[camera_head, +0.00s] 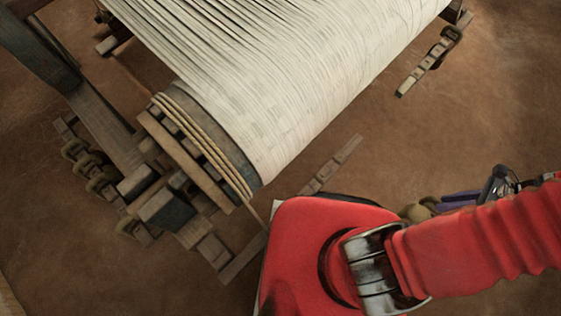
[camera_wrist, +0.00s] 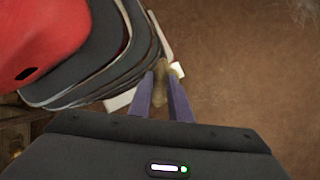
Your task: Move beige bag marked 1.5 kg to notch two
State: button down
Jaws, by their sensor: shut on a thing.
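My gripper (camera_wrist: 161,80) has two purple fingers shut on a beige bag (camera_wrist: 159,92), seen between the fingertips in the wrist view. A small white patch shows beside the bag; no marking can be read. In the head view the bag (camera_head: 418,212) shows at the fingertips, partly behind my red arm. A slim wooden bar with notch-like marks (camera_head: 331,166) lies beside the loom's beam. My arm covers its middle, so I cannot tell which notch is which. The bag appears apart from the bar.
The loom's beam carries pale warp threads (camera_head: 285,75), with rope (camera_head: 205,140) wound round its near end. Wooden blocks (camera_head: 165,212) and a row of dark loops (camera_head: 88,165) stand at left. Another bar with a dark loop (camera_head: 430,62) lies at upper right. Brown floor (camera_head: 480,110) is clear at right.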

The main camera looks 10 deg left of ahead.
dwell(0.3)
jog(key=d+f+m+t, duration=0.1)
jog(key=d+f+m, duration=0.2)
jog(key=d, duration=0.3)
jog(key=shift+s+d+t+h, duration=0.3)
jog(key=shift+s+t, duration=0.1)
jog(key=shift+m, duration=0.3)
